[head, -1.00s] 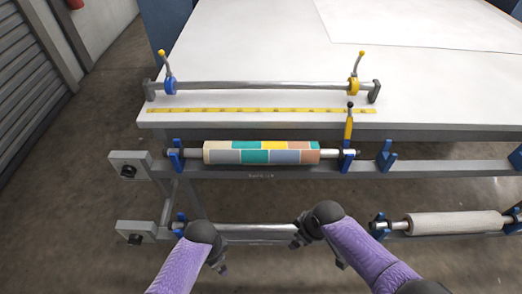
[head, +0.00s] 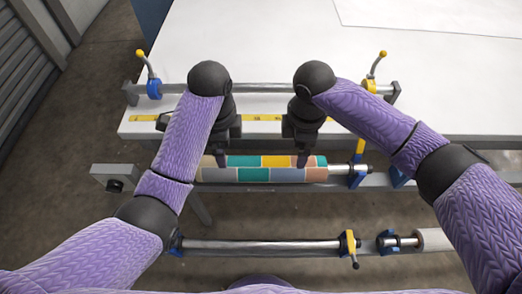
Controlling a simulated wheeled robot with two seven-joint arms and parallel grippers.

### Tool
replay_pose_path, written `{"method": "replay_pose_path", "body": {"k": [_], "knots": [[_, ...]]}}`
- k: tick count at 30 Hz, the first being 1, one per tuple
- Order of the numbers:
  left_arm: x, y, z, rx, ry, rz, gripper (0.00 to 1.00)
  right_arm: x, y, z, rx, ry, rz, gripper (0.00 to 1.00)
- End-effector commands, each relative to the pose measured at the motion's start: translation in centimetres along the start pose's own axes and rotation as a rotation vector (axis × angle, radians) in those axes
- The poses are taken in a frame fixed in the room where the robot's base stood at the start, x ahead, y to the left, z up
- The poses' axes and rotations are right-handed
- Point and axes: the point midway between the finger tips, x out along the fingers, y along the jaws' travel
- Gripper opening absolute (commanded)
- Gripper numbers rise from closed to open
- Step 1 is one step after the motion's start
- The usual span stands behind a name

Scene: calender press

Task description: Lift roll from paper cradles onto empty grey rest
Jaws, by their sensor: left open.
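The roll (head: 262,174), covered in teal, yellow, orange and grey patches, lies level along the upper rail. Its bare right shaft end (head: 341,169) sits in a blue cradle (head: 357,178) with a yellow lever (head: 359,150). The left cradle is hidden behind my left arm. My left gripper (head: 221,160) is open at the roll's left part, pointing down. My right gripper (head: 302,161) points down at its right part; its jaw opening is hard to see. I cannot tell whether either touches the roll. I cannot make out which support is the grey rest.
A bar with blue (head: 154,89) and yellow collars lies across the white table (head: 255,45), behind my grippers. A bare metal bar (head: 260,246) lies on the lower rail, with a yellow latch (head: 351,243). A pale roll (head: 433,240) is at lower right.

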Motion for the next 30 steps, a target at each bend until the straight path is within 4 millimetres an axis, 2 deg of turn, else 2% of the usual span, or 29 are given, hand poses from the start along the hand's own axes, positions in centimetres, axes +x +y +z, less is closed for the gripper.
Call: {"method": "replay_pose_path", "body": {"k": [8,11,21,25,30], "knots": [[0.4,0.0,0.0,-0.002,0.000,0.001,1.00,0.4,0.0,0.0,0.003,0.001,0.000,1.00],[1.6,0.0,0.0,-0.003,0.001,0.003,1.00,1.6,0.0,0.0,0.003,0.001,-0.002,1.00],[7.9,0.1,0.0,-0.003,0.000,0.004,1.00,7.9,-0.1,0.0,0.004,0.000,-0.002,1.00],[9.3,0.0,0.0,-0.002,0.001,0.002,1.00,9.3,0.0,0.0,0.004,0.001,-0.001,1.00],[10.0,0.0,0.0,-0.002,0.000,0.001,1.00,10.0,0.0,0.0,0.003,0.001,0.001,1.00]]}}
